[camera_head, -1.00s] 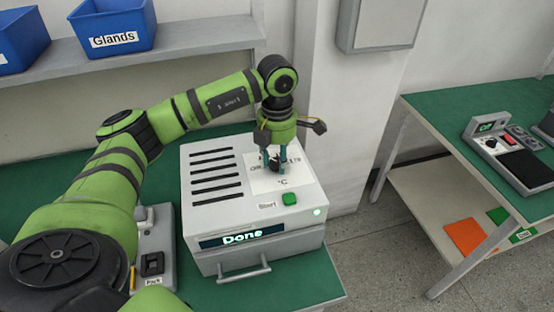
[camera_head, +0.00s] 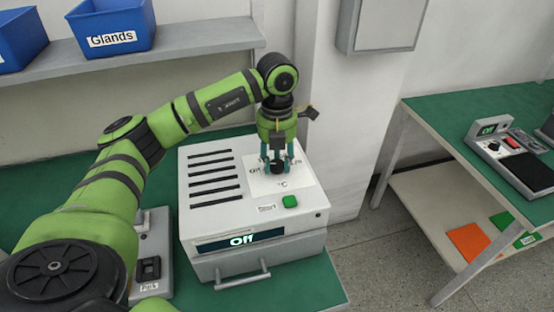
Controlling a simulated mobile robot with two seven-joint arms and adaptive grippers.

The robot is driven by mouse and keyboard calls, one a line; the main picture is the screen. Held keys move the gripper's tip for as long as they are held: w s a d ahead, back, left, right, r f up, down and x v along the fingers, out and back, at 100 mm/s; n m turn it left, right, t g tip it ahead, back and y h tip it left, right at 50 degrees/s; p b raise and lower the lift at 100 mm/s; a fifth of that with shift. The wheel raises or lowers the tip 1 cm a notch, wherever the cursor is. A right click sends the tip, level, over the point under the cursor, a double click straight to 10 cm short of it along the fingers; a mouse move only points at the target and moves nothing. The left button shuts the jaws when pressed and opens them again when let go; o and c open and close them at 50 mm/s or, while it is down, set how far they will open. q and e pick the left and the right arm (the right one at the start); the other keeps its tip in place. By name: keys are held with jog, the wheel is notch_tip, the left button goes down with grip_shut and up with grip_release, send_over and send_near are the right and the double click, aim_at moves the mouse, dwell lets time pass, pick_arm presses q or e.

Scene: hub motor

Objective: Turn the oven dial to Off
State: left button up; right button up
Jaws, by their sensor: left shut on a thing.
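The oven (camera_head: 225,215) is a pale grey box on the green bench, with slots in its top and a handle on its front. Its display (camera_head: 242,240) reads "Off". The black dial (camera_head: 278,169) sits on a white panel (camera_head: 292,186) marked °C; the labels around it are partly hidden by my fingers. My left gripper (camera_head: 277,165) points down over the panel and is shut on the dial. My right gripper is not in view.
A green Start button (camera_head: 290,202) is in front of the dial panel. A grey switch box (camera_head: 150,262) stands left of the oven. Blue bins (camera_head: 112,25) sit on the shelf behind. Another green-topped bench (camera_head: 440,115) with devices is at the right.

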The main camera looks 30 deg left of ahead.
aim_at(277, 164)
pick_arm(q)
jog(key=shift+f, duration=0.1)
dwell(0.3)
jog(key=o, duration=1.1)
jog(key=shift+o, duration=0.2)
notch_tip(277, 164, up, 12)
